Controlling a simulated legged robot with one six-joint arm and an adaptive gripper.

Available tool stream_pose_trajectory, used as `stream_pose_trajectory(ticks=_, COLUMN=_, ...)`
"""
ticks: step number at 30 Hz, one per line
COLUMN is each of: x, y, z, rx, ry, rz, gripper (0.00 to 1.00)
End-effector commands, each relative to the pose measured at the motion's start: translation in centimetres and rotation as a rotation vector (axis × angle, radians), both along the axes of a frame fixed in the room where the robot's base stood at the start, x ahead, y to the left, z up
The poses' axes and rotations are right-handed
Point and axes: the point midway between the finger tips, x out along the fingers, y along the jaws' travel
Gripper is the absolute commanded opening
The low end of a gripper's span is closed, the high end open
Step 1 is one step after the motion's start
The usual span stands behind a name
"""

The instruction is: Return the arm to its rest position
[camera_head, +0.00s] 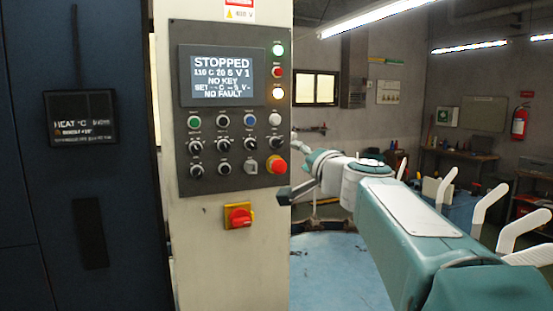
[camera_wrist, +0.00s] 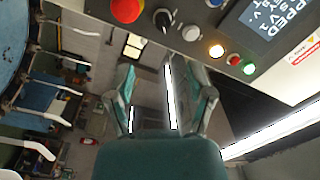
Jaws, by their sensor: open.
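My arm reaches from the lower right of the head view toward the control panel (camera_head: 232,105). My gripper (camera_wrist: 162,75) shows in the wrist view with its two fingers spread apart and nothing between them. In the head view the gripper end is small and partly hidden beside the panel's right edge, near the red emergency stop button (camera_head: 276,164). That button also shows in the wrist view (camera_wrist: 127,10). I cannot tell from the frames whether a finger touches the panel.
The panel's screen (camera_head: 222,75) reads STOPPED. A red and yellow rotary switch (camera_head: 238,215) sits below the panel. A blue round table (camera_head: 335,275) with several white upright forms (camera_head: 490,203) lies to the right. A fire extinguisher (camera_head: 520,122) hangs on the far wall.

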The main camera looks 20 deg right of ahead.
Motion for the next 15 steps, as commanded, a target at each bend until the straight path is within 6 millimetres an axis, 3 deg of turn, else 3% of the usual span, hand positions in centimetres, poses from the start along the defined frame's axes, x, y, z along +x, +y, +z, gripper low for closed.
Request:
stream_pose_trajectory(ticks=5, x=0.0, y=0.1, z=0.0, rx=-0.001, ry=0.001, rz=0.002, gripper=0.68)
stream_pose_trajectory(ticks=8, x=-0.4, y=1.2, z=-0.7, rx=-0.025, ry=0.024, rz=0.027, gripper=0.68)
stream_pose_trajectory(ticks=11, x=-1.7, y=4.2, z=-2.8, rx=-0.093, ry=0.092, rz=0.096, gripper=0.68)
stream_pose_trajectory(ticks=15, x=-4.8, y=9.1, z=-7.5, rx=-0.228, ry=0.234, rz=0.225, gripper=0.68)
